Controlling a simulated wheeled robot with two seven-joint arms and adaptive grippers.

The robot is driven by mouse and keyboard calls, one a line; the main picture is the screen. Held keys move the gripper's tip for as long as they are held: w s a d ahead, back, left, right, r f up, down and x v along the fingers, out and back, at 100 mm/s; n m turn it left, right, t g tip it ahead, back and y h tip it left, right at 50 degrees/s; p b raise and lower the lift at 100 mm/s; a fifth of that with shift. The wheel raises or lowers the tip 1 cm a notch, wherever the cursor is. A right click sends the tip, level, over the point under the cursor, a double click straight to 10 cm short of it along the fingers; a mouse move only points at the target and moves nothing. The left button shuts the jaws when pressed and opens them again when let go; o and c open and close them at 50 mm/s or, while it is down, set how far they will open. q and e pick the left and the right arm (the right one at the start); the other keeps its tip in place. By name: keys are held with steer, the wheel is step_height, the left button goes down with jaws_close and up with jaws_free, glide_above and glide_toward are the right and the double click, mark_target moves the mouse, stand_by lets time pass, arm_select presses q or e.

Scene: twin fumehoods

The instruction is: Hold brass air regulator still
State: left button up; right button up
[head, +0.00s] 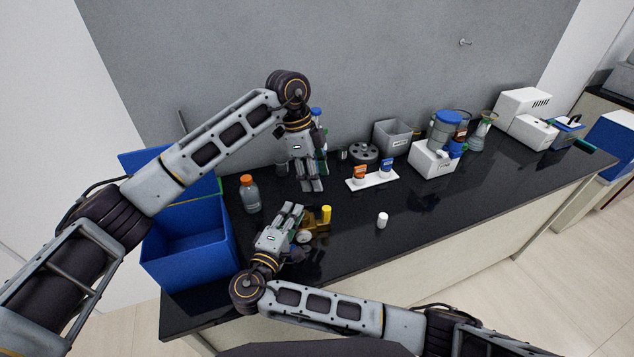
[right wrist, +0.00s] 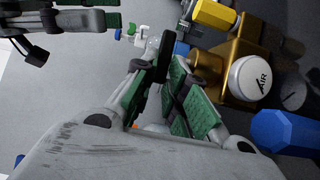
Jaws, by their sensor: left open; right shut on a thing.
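The brass air regulator (head: 316,226), with a yellow knob and a pale round gauge, is on the black bench near its front left. In the right wrist view the regulator (right wrist: 213,66) shows a white round face marked AIR and a blue knob. My right gripper (head: 295,210) is low beside it, at its left in the head view, and is shut on it; the exact contact is partly hidden by the fingers (right wrist: 165,95). My left gripper (head: 313,186) is open, pointing down above the bench, behind the regulator and apart from it.
An orange-capped bottle (head: 250,195) stands left of the grippers, beside a blue bin (head: 190,262). A small white bottle (head: 382,220) stands right of the regulator. A white tray (head: 387,181) holds two small jars behind it. The front right bench is clear.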

stand_by(0.8)
steer(key=o, duration=0.9)
steer(key=shift+c, duration=0.2)
steer(key=shift+f, duration=0.1)
steer(key=v, duration=1.2)
